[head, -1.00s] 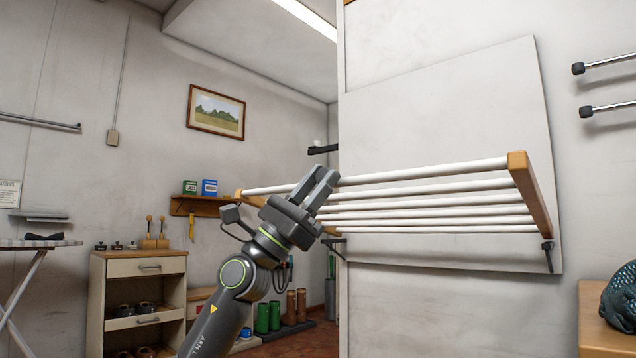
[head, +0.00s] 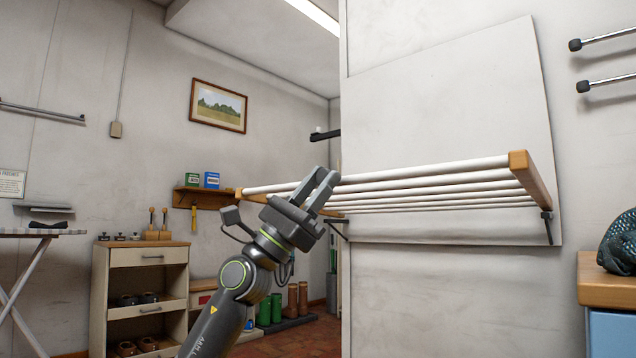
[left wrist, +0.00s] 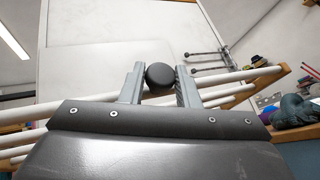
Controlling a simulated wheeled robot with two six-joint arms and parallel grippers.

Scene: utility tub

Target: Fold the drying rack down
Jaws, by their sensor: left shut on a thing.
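The drying rack (head: 430,190) is a set of white rails between wooden end arms (head: 530,178), mounted on a pale wall panel (head: 455,110). It sticks out from the wall, its front rail showing above the rear ones in the head view. My left gripper (head: 322,180) is shut at the middle of the front rail. In the left wrist view a dark round knob (left wrist: 160,75) sits between its fingers, with the white rails (left wrist: 230,90) running behind. The grip itself is partly hidden in the head view. My right gripper is out of view.
A blue-sided cabinet with a wooden top (head: 608,282) and a dark mesh item (head: 620,243) stands at right. Wall bars (head: 607,82) stick out above it. A small shelf (head: 205,197) and a cabinet (head: 140,290) stand at the far left. The wall below the rack is clear.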

